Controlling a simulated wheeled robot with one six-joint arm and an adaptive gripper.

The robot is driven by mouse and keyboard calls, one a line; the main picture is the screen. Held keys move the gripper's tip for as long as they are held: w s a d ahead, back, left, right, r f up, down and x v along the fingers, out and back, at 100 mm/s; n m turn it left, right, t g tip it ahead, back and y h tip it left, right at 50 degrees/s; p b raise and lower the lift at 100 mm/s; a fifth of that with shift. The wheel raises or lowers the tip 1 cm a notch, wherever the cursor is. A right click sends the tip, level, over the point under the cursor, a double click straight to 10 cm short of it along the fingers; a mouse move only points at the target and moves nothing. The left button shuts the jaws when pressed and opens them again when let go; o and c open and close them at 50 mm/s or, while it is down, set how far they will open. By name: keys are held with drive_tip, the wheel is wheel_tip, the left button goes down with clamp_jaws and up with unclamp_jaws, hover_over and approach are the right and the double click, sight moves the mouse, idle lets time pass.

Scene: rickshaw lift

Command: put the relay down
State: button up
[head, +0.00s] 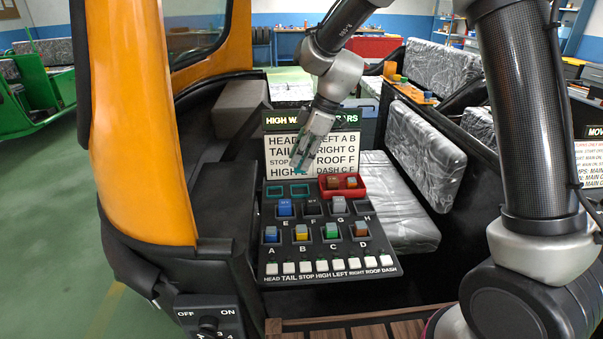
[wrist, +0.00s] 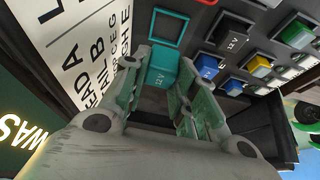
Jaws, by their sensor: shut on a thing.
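My gripper (head: 298,164) is shut on a teal relay (wrist: 161,75) marked 12 V, which shows between the fingers in the wrist view. In the head view the gripper points down over the back of the black relay panel (head: 284,248), near the lower edge of the sign. Two teal-outlined squares (head: 274,191) lie at the panel's back left, below the fingertips. One empty teal outline also shows beyond the relay in the wrist view (wrist: 168,27). The fingers hide part of the relay, and I cannot tell whether its underside touches the panel.
A red tray (head: 329,194) with brown relays stands right of the teal squares. Blue (head: 285,207), black, grey, yellow and green relays sit in lettered sockets; socket H (head: 363,208) looks empty. White switches (head: 304,267) line the front. The sign (head: 284,154) stands close behind my gripper.

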drive_tip(key=s+d+r+m, duration=0.1)
drive_tip(key=s+d+r, duration=0.15)
drive_tip(key=d, duration=0.45)
drive_tip(key=s+d+r+m, duration=0.1)
drive_tip(key=d+r, duration=0.2)
drive_tip(key=d, duration=0.4)
drive_tip(key=s+f, duration=0.1)
drive_tip(key=f, duration=0.3)
drive_tip(key=s+d+f+n, duration=0.1)
drive_tip(key=s+f, duration=0.1)
drive_tip(key=f, duration=0.2)
drive_tip(key=s+d+f+n, duration=0.1)
drive_tip(key=s+f, duration=0.1)
drive_tip(key=f, duration=0.2)
drive_tip(key=shift+s+f, duration=0.15)
drive_tip(key=shift+f, duration=0.05)
drive_tip(key=shift+f, duration=0.15)
drive_tip(key=o, duration=1)
drive_tip(key=shift+c, duration=0.2)
